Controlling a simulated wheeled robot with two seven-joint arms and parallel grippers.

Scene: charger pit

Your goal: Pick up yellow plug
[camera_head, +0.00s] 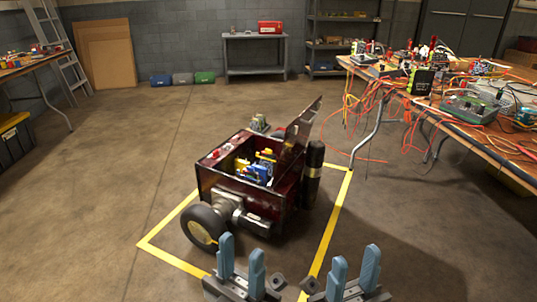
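A dark red wheeled box robot (222,189) stands on the floor with its top open and its lid (301,125) raised at the right. Inside it are small yellow parts, one at the back (266,155) and one at the left (242,163), beside a blue part (260,173). They are too small to tell which is the yellow plug. My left gripper (242,250) and my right gripper (356,258) are at the bottom of the view, in front of the box and apart from it. Each has its two blue fingers spread, with nothing between them.
Yellow tape (180,258) marks a square on the floor around the box. A black wheel (203,227) is on its near left side. A table (465,128) cluttered with cables and devices stands at the right, with orange cables hanging down.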

